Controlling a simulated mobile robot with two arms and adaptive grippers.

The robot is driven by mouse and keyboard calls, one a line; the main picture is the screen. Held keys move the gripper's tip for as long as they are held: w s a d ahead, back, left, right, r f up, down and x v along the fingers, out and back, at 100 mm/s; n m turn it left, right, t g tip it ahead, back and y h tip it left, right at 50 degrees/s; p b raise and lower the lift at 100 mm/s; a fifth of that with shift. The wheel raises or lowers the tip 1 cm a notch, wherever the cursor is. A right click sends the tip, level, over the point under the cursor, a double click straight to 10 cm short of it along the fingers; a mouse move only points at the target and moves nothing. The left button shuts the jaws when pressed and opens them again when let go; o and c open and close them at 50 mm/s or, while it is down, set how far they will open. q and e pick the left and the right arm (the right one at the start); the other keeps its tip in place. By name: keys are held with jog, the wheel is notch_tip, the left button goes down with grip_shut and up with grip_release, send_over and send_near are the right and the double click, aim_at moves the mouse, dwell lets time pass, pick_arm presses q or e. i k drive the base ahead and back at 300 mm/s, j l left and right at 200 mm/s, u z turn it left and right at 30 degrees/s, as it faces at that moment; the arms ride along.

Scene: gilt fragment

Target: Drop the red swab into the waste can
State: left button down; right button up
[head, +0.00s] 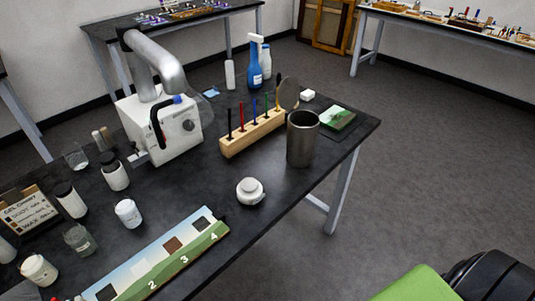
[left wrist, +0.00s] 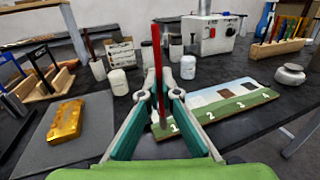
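A thin red swab (left wrist: 157,75) stands upright between the teal fingers of my left gripper (left wrist: 160,92) in the left wrist view. The fingers close together on its shaft, and its lower end reaches down in front of the numbered strip. The waste can seems to be the tall metallic cylinder (head: 302,140) near the table's right edge in the head view. It is upright with an open top, and I cannot see its bottom inside. The can does not show in the left wrist view. My left gripper is not clearly seen in the head view. My right gripper is out of sight.
A wooden rack (head: 252,133) with several coloured sticks stands just left of the can. A white lidded jar (head: 250,191), a numbered strip (head: 172,246) and a white machine (head: 163,127) share the black table. A gold fragment (left wrist: 66,121) lies on a grey mat (left wrist: 88,141).

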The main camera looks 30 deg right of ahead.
aim_at(303, 162)
jog(key=l+z, duration=0.15)
jog(key=l, duration=0.4)
jog(key=i+l+z, duration=0.1)
jog(key=l, duration=0.4)
jog(key=i+l+z, duration=0.15)
jog(key=l, duration=0.4)
